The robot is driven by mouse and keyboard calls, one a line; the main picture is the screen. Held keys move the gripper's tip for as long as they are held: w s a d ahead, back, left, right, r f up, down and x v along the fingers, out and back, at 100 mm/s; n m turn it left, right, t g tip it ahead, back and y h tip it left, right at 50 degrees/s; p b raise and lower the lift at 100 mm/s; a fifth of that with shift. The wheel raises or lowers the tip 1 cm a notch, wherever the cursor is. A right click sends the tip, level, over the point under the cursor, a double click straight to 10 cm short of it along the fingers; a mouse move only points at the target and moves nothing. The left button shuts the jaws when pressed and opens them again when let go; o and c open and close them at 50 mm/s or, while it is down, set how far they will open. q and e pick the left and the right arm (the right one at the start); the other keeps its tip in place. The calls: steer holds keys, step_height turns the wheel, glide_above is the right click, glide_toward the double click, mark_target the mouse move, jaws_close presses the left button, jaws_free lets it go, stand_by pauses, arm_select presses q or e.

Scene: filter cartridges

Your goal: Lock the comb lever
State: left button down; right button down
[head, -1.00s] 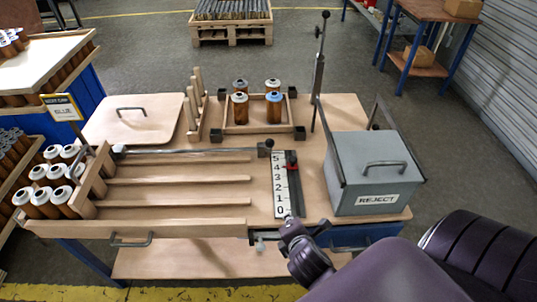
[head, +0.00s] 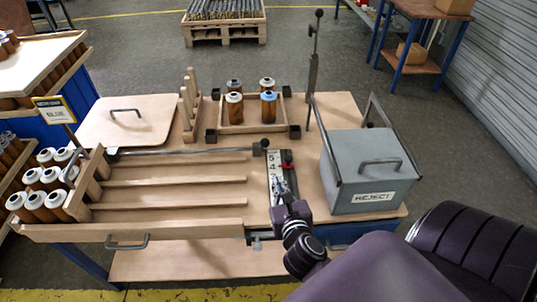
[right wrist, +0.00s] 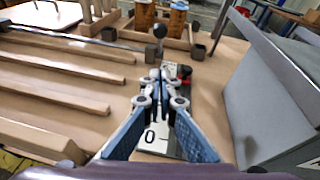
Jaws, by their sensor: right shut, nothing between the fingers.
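My right gripper (head: 280,185) is shut and empty over the numbered scale plate (head: 279,203). I cannot tell which part is the comb lever. My left gripper is out of view.
The grey REJECT box (head: 362,175) stands close right of the scale. A tall upright post (head: 313,75) with a ball top rises behind it. A wooden rack (head: 248,127) holds several brown cartridges at the back. Wooden slats (head: 170,180) lie to the left.

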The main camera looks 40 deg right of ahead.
arm_select(q)
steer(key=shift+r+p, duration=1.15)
steer(key=shift+p, duration=0.05)
arm_select(e)
glide_toward(264, 145)
steer(key=w+d+f, duration=0.3)
steer(key=w+f, duration=0.1)
steer(key=w, duration=0.1)
steer(key=shift+d, duration=0.3)
steer(key=shift+w, duration=0.1)
